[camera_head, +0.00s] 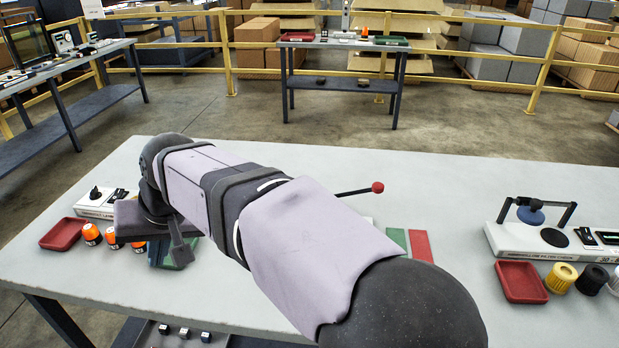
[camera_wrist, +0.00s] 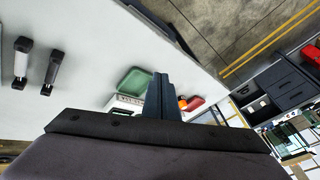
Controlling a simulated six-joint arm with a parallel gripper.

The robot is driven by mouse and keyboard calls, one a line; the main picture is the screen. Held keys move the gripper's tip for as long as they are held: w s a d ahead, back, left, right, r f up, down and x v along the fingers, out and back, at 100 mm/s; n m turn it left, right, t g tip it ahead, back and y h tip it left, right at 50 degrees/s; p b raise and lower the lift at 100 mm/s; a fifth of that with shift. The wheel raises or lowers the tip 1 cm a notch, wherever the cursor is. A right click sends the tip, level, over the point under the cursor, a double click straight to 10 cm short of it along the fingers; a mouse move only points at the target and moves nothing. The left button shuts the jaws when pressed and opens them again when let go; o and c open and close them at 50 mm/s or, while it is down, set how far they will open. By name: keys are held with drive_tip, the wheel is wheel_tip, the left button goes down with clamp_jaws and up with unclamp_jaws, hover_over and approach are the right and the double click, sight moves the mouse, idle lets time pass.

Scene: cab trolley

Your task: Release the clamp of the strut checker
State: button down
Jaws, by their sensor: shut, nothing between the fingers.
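A black lever with a red ball knob (camera_head: 377,187) sticks out to the right from behind my arm in the head view. It may be the clamp lever of the strut checker; the body of that device is hidden behind my arm. My gripper (camera_head: 180,252) hangs at the left part of the table, well to the left of the knob. In the wrist view my gripper (camera_wrist: 162,78) shows its fingers together, with nothing held.
A green pad (camera_head: 397,238) and a red pad (camera_head: 420,245) lie right of my arm. A white filter checker (camera_head: 510,243) and red tray (camera_head: 521,282) stand at right. At left are another red tray (camera_head: 63,234) and several orange caps (camera_head: 92,234). The table's back middle is clear.

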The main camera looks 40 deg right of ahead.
drive_tip(key=w+d+r+m+h+p, duration=0.15)
drive_tip(key=d+p, duration=0.25)
drive_tip(key=d, duration=0.5)
drive_tip(key=w+d+r+m+h+p, duration=0.1)
drive_tip(key=w+d+m+h+p, duration=0.15)
drive_tip(key=d, duration=0.65)
drive_tip(key=s+d+m+g+p, duration=0.1)
drive_tip(key=d+p, duration=0.3)
drive_tip(key=d, duration=0.5)
drive_tip(key=s+d+f+m+g+h+p, duration=0.1)
drive_tip(key=s+d+p, duration=0.2)
drive_tip(key=d, duration=0.7)
drive_tip(key=shift+d+f+p, duration=0.3)
drive_tip(key=shift+p, duration=0.4)
drive_tip(key=shift+f, duration=0.1)
drive_tip(key=shift+p+x, duration=1.55)
drive_tip(key=shift+x, duration=3.3)
drive_tip(key=shift+s+d, duration=0.1)
